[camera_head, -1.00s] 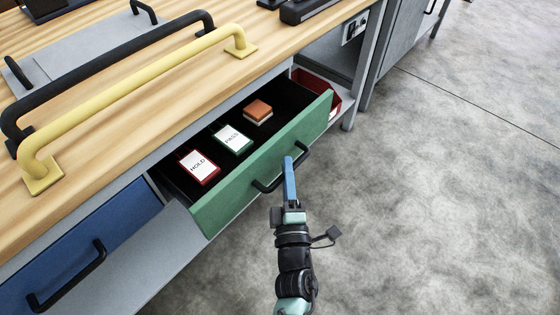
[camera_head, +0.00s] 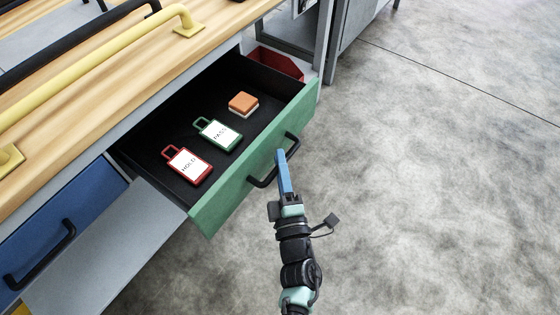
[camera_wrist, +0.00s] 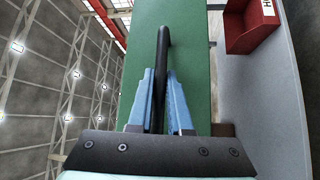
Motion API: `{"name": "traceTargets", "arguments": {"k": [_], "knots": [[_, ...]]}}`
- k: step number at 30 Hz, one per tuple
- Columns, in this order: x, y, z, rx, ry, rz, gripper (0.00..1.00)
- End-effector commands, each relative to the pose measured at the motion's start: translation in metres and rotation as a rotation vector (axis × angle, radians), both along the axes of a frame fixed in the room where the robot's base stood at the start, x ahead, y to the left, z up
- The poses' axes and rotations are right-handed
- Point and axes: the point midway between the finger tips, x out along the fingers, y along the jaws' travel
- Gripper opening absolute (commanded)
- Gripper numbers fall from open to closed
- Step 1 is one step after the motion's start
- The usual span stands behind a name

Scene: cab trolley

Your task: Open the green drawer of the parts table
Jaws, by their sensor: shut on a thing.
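The green drawer (camera_head: 238,190) of the parts table stands pulled out, with its dark inside showing in the head view. Its front fills the middle of the wrist view (camera_wrist: 190,62). The black bar handle (camera_head: 292,146) is on the drawer front and also shows in the wrist view (camera_wrist: 163,50). My gripper (camera_head: 282,158) is at the handle, and its blue fingers (camera_wrist: 161,92) are shut on the bar, one on each side. In the drawer lie a red-framed HOLD tag (camera_head: 187,167), a green-framed PASS tag (camera_head: 218,134) and an orange-and-white block (camera_head: 243,103).
The wooden tabletop (camera_head: 120,80) carries a long yellow rail (camera_head: 100,65). A blue drawer (camera_head: 60,225) is at the lower left. A red bin (camera_head: 275,62) sits behind the green drawer, and shows in the wrist view (camera_wrist: 248,25). The grey floor (camera_head: 440,170) to the right is clear.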

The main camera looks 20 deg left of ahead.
Motion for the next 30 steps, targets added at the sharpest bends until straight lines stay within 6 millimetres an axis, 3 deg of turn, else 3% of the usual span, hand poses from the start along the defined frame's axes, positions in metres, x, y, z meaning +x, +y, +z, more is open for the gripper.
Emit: {"name": "traceTargets", "arguments": {"k": [2, 3, 8, 20, 30], "knots": [[-0.001, 0.001, -0.001, -0.001, 0.001, 0.002, 0.0], [-0.001, 0.001, -0.001, -0.001, 0.001, 0.002, 0.19], [0.0, 0.001, -0.001, -0.001, 0.002, 0.001, 0.47], [-0.007, -0.003, -0.001, -0.001, 0.002, 0.0, 0.47], [-0.068, -0.031, -0.011, -0.002, 0.004, -0.001, 0.47]]}}
